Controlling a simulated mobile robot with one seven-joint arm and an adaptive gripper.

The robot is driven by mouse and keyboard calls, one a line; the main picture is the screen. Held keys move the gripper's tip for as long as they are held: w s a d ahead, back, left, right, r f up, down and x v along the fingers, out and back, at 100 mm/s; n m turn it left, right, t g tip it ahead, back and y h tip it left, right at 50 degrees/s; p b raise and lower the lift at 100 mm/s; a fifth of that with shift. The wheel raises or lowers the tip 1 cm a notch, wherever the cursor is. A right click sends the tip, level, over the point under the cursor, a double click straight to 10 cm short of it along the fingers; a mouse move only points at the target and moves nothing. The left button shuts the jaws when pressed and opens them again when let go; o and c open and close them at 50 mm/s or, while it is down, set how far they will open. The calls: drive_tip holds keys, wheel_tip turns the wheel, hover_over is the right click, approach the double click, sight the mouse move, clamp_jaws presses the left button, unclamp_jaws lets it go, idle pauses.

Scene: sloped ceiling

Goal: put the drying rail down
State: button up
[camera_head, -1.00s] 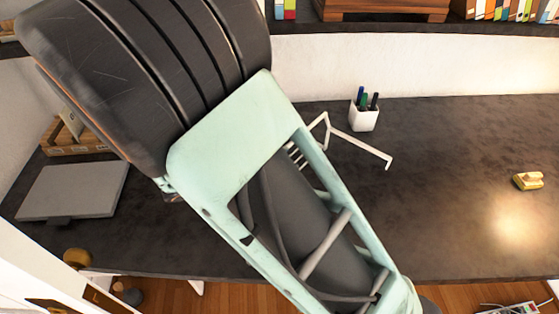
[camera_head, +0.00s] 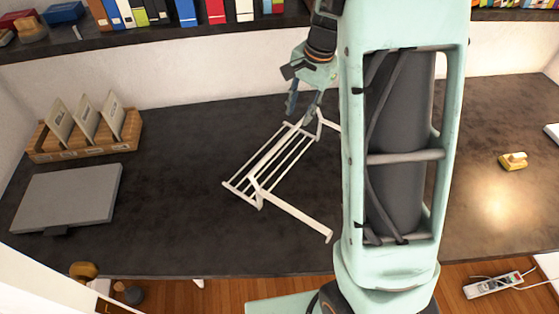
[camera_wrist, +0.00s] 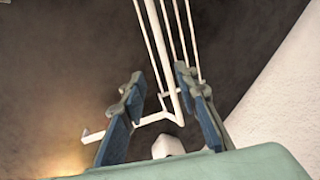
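The drying rail (camera_head: 290,211) is a white frame with several thin parallel bars and bent end legs. In the head view it appears to lie on the dark desk, left of my arm. My gripper (camera_head: 302,106) is at the rail's far end, pointing down. In the wrist view, the fingers of my gripper (camera_wrist: 158,80) stand apart, and the rail (camera_wrist: 170,60) runs between and beyond them, closer to the right finger. I see no finger pressing on it from both sides. My arm hides part of the rail's right end.
The desk (camera_head: 170,230) is clear around the rail's left and front. A grey laptop-like slab (camera_head: 68,197) and a wooden holder with cards (camera_head: 85,147) stand at left. A small yellow object (camera_head: 513,161) lies at right. A book shelf (camera_head: 200,40) runs along the back.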

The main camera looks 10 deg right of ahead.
sight(289, 133)
drive_tip(key=shift+w+a+f+p, duration=0.15)
drive_tip(key=shift+w+a+f, duration=0.2)
drive_tip(key=shift+f, duration=1.35)
drive_tip(key=shift+w+a+f+p, duration=0.15)
drive_tip(key=shift+a+f, duration=0.25)
drive_tip(key=shift+f, duration=1.35)
drive_tip(key=shift+w+a+f+p, duration=0.1)
drive_tip(key=shift+w+a+f, duration=0.25)
drive_tip(key=shift+f, duration=1.35)
drive_tip(key=shift+c, duration=0.7)
clamp_jaws()
